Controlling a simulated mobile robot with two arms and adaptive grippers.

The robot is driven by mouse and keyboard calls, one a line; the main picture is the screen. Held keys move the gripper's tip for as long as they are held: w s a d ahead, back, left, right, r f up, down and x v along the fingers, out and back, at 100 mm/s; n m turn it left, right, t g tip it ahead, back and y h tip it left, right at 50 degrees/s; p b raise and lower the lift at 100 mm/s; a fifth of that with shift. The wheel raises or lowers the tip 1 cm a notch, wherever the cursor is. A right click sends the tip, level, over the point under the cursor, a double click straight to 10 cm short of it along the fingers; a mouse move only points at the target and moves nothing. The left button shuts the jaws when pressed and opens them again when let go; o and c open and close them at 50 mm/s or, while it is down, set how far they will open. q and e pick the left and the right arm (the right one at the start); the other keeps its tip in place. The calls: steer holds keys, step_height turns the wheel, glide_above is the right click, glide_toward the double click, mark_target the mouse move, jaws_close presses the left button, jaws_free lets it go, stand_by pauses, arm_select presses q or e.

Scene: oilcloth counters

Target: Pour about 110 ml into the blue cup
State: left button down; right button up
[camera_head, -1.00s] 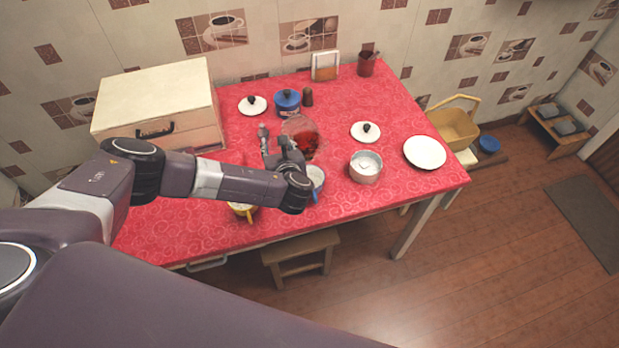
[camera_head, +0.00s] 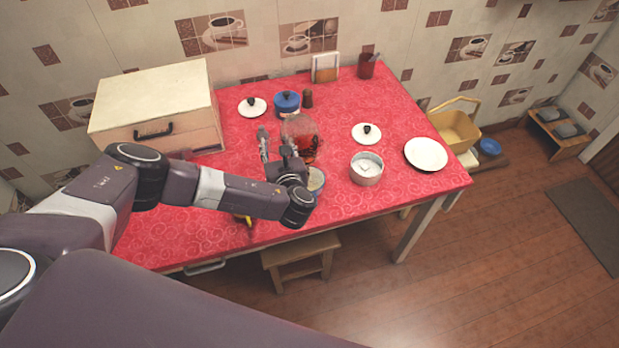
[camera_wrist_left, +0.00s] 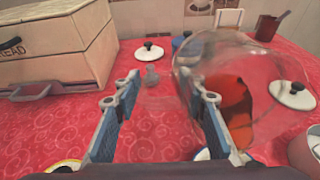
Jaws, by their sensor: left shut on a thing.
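The clear glass jug (camera_head: 299,130) with red liquid is above the red tabletop, left of centre of the head view. It fills the right of the left wrist view (camera_wrist_left: 262,75), where the liquid lies to one side. My left gripper (camera_head: 276,146) is shut on the jug; its fingers (camera_wrist_left: 158,100) stand apart, the right one against the glass. The exact grip is hard to see. The blue cup (camera_head: 318,180) is just in front of the jug, partly hidden by my wrist; its liquid level cannot be read. My right gripper is out of view.
A metal pot (camera_head: 366,169) stands right of the cup, with a white lid (camera_head: 367,133) behind and a white plate (camera_head: 425,154) further right. A yellow-handled cup (camera_head: 242,218) is mostly hidden by my arm. A blue pot (camera_head: 287,103) and bread box (camera_head: 155,100) are behind.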

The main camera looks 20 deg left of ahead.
arm_select(q)
steer(key=shift+s+d+r+t+y, duration=0.3)
steer(key=shift+s+r+t, duration=0.1)
steer(key=shift+t, duration=0.1)
stand_by(1.2)
steer(key=shift+w, duration=0.15)
steer(key=shift+f+t+y+b, duration=0.1)
steer(key=shift+t+y+b, duration=0.2)
steer(key=shift+b, duration=0.25)
steer(key=shift+w+a+g+h+p, duration=0.65)
steer(key=shift+w+g+h+p, duration=0.25)
steer(key=shift+g, duration=0.3)
steer(key=shift+f+g+p, duration=0.3)
steer(key=shift+f+p, duration=0.1)
steer(key=shift+p, duration=0.5)
steer(key=shift+w+f+g+h+p, duration=0.1)
steer(key=shift+f+g+h+p, duration=0.6)
steer(key=shift+f+g+p, duration=0.4)
